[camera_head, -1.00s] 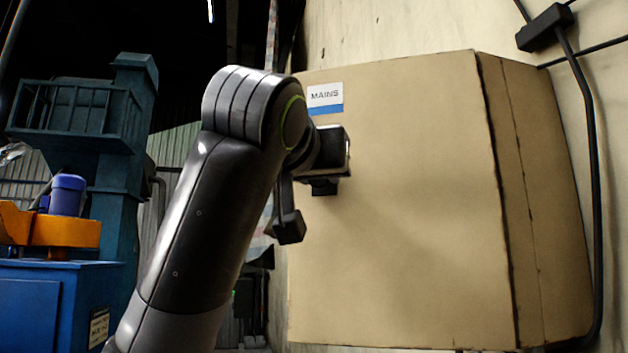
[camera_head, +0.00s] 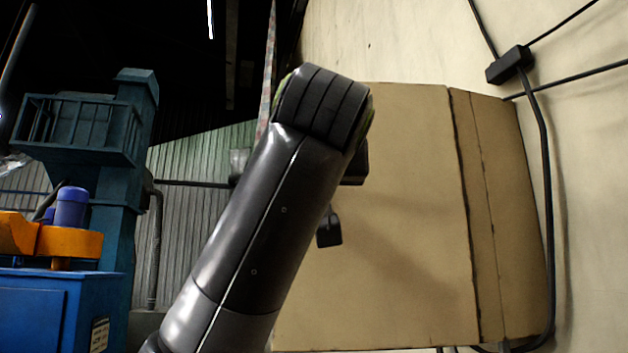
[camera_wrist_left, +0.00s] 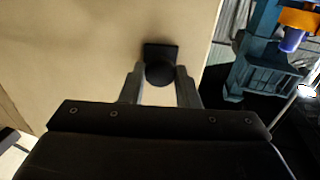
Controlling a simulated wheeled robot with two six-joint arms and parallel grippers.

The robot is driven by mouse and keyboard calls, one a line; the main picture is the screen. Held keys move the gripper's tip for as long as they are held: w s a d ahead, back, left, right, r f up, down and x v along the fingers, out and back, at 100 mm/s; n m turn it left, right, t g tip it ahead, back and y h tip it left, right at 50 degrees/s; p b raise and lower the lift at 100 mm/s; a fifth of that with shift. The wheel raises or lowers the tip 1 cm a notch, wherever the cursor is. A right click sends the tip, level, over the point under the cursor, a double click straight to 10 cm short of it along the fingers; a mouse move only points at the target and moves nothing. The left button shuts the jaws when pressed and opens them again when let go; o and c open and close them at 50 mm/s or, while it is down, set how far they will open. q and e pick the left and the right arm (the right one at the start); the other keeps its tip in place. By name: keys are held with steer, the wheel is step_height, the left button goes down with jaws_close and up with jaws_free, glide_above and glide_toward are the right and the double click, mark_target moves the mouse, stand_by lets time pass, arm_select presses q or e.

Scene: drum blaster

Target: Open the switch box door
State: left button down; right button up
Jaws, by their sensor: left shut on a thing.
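The switch box (camera_head: 410,210) is a large tan box on the wall, and its front face fills the middle right of the head view. In the left wrist view its tan door face (camera_wrist_left: 85,60) lies beyond the fingers, with its edge towards the right. My left gripper (camera_wrist_left: 160,84) is shut on this knob, one finger on each side. I cannot tell whether the door stands ajar. My right gripper is not in view.
A black junction block (camera_head: 510,64) with black cables (camera_head: 546,200) runs along the wall right of the box. Blue machinery (camera_head: 100,180) with an orange part (camera_head: 70,243) stands at the left. A corrugated wall (camera_head: 190,200) is behind.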

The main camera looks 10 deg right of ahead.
arm_select(q)
steer(key=c, duration=1.3)
jaws_free()
steer(key=shift+r, duration=0.1)
steer(key=shift+o, duration=0.9)
steer(key=shift+s, duration=0.1)
step_height(320, 180, up, 10)
steer(key=p, duration=0.9)
